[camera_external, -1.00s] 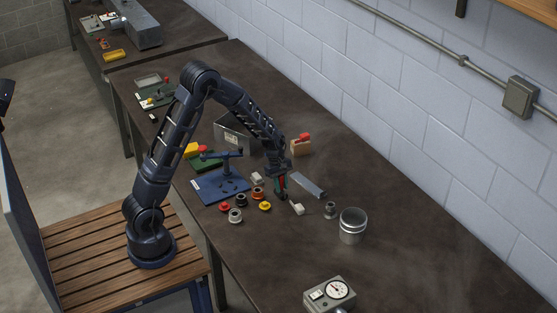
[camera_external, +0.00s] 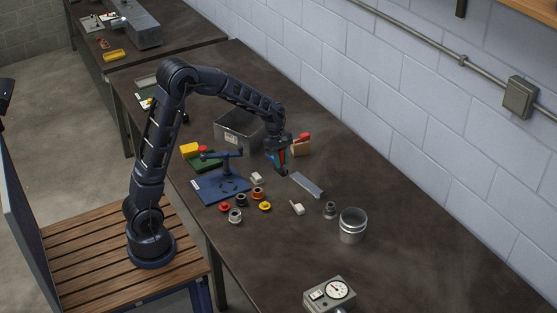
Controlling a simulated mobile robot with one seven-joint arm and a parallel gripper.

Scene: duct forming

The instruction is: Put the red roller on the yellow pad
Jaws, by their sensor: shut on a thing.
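A small red round piece (camera_external: 224,207) lies at the front of the blue plate. Another red piece (camera_external: 203,149) is on the green board (camera_external: 208,163), beside a yellow block (camera_external: 190,150). I cannot tell for certain which red thing is the roller, or whether the yellow block is the pad.
The blue plate (camera_external: 208,190) carries an upright stand. Several small round pieces lie in front of it. The table's right part is clear.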

